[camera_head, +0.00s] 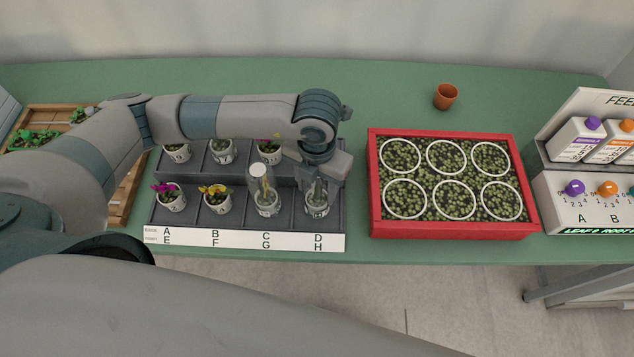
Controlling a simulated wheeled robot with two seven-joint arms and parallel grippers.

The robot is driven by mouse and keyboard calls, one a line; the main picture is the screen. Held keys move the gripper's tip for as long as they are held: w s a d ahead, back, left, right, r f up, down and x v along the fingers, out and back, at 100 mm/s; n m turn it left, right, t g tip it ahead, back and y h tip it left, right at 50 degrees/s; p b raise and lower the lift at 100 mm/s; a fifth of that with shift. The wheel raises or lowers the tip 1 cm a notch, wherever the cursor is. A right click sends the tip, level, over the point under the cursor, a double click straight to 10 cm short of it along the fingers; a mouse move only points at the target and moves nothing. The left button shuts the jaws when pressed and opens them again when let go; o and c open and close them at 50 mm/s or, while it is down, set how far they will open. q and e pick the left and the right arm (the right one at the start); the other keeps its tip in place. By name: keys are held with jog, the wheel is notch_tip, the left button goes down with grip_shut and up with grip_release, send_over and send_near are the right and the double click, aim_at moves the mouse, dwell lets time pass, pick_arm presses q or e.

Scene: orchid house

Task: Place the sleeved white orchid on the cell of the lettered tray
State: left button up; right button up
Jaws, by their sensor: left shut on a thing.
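The lettered tray (300,240) is a dark grey two-row tray with a white front strip marked A to H. My left gripper (318,184) is over its front right cell, by the letters D and H. It is shut on the clear-sleeved plant (318,205), whose white pot shows below the fingers in that cell. The gripper hides its top, so I cannot tell its flower colour or whether the pot touches the cell floor. Another clear-sleeved pot (267,205) stands just left, in the cell by C and G. My right gripper is not in view.
Pots with magenta (170,196) and yellow (216,199) flowers fill the front left cells. Several pots stand in the back row under my arm. A red crate (455,229) with white rings is to the right. A terracotta pot (445,97) stands behind it.

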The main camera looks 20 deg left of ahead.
pick_arm(q)
jog(key=shift+f, duration=0.1)
jog(key=shift+f, duration=0.1)
jog(key=o, duration=1.5)
